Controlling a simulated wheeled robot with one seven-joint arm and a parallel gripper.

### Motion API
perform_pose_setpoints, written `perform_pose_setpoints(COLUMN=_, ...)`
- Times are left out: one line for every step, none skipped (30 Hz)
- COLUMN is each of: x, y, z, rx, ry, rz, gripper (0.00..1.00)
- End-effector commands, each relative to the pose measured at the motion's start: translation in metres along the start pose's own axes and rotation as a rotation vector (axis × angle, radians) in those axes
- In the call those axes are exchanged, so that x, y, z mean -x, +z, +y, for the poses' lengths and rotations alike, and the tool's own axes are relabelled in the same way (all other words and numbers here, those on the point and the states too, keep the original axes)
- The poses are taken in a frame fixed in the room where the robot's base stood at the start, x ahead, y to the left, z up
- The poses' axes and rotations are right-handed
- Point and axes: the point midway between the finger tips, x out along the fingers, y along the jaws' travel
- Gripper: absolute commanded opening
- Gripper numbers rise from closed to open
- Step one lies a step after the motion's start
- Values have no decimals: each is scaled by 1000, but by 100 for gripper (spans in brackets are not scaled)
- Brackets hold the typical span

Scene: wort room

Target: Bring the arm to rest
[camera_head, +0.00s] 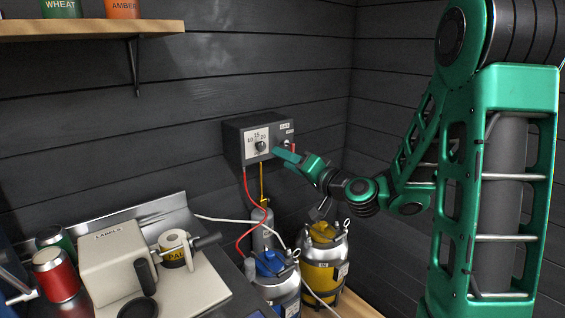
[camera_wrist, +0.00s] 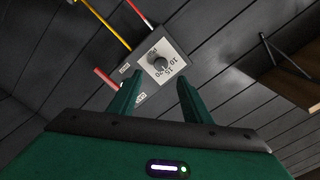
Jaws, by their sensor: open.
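My green arm reaches in from the right in the head view, bent downward and then left. My gripper (camera_head: 288,153) is at the front right of a dark grey wall-mounted control box (camera_head: 233,145). In the wrist view my gripper (camera_wrist: 158,92) has its two green fingers apart with nothing between them, pointing toward the box (camera_wrist: 126,75). The box has a white dial plate with a black knob (camera_head: 260,146), also visible in the wrist view (camera_wrist: 160,64). A small switch by the GAS label is partly hidden by the fingers. I cannot tell whether a finger touches the box.
A blue-topped keg (camera_head: 272,282) and a yellow keg (camera_head: 322,262) stand below, with red, yellow and white lines nearby. A label machine (camera_head: 112,262) and a red can (camera_head: 56,276) are on the left counter. A wooden shelf (camera_head: 90,29) is above.

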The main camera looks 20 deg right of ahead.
Motion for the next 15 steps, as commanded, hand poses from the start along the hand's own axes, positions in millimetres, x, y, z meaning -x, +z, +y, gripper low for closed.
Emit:
perform_pose_setpoints(x=0, y=0, z=0, rx=0, ry=0, rz=0, gripper=44)
perform_pose_setpoints(x=0, y=0, z=0, rx=0, ry=0, rz=0, gripper=44)
perform_pose_setpoints(x=0, y=0, z=0, rx=0, ry=0, rz=0, gripper=44)
perform_pose_setpoints(x=0, y=0, z=0, rx=1, ry=0, rz=-1, gripper=44)
perform_pose_setpoints(x=0, y=1, z=0, rx=3, ry=1, rz=-3, gripper=44)
perform_pose_setpoints(x=0, y=3, z=0, rx=10, ry=2, rz=-13, gripper=44)
perform_pose_setpoints(x=1, y=5, z=0, rx=20, ry=6, rz=-25, gripper=44)
perform_pose_setpoints(x=2, y=8, z=0, rx=33, ry=10, rz=-41, gripper=44)
perform_pose_setpoints(x=5, y=14, z=0, rx=59, ry=19, rz=-72, gripper=44)
perform_pose_setpoints(x=7, y=20, z=1, rx=81, ry=29, rz=-101, gripper=44)
perform_pose_setpoints(x=10, y=27, z=2, rx=107, ry=42, rz=-136, gripper=44)
perform_pose_setpoints(x=16, y=37, z=6, rx=144, ry=66, rz=-189, gripper=44)
perform_pose_setpoints(x=22, y=45, z=10, rx=173, ry=87, rz=-233, gripper=44)
perform_pose_setpoints(x=28, y=52, z=14, rx=201, ry=112, rz=-278, gripper=44)
perform_pose_setpoints(x=38, y=61, z=23, rx=238, ry=151, rz=-337, gripper=44)
